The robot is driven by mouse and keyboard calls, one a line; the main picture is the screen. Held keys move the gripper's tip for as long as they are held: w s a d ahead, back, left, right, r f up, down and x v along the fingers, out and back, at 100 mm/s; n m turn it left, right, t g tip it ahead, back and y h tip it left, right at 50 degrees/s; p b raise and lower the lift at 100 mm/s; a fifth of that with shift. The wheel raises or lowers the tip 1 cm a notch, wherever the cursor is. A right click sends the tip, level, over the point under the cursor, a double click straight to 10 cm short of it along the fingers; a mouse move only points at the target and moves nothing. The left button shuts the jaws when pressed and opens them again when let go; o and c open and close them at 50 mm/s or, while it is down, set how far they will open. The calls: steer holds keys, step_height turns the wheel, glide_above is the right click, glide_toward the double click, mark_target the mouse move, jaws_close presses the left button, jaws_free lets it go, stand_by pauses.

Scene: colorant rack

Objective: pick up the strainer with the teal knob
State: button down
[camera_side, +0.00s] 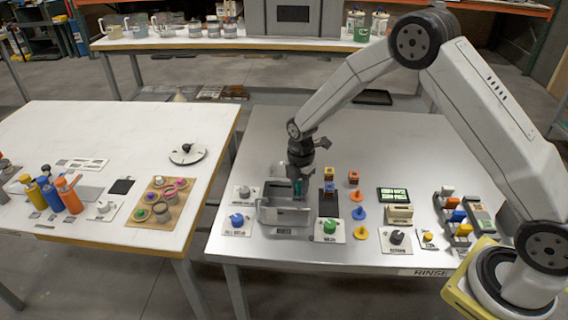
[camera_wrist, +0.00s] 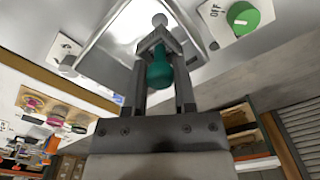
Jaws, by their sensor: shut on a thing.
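The teal knob (camera_wrist: 160,72) of the strainer sits between my two fingers in the wrist view. My gripper (camera_wrist: 163,85) is shut on it. In the side view my gripper (camera_side: 299,172) points down over the back of a grey metal basin (camera_side: 284,216), and a little teal (camera_side: 298,187) shows below it. The strainer's body below the knob is mostly hidden by the fingers and the basin wall. I cannot tell whether it is clear of the basin floor.
A blue knob (camera_side: 237,220) stands left of the basin and a green knob (camera_side: 329,227) right of it. A dark stand with small coloured blocks (camera_side: 328,191) is close to the right of my gripper. Yellow, blue and orange pieces (camera_side: 359,212) stand farther right. The table's back (camera_side: 400,140) is clear.

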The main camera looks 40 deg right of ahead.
mark_target(300, 182)
steer(key=shift+r, duration=2.25)
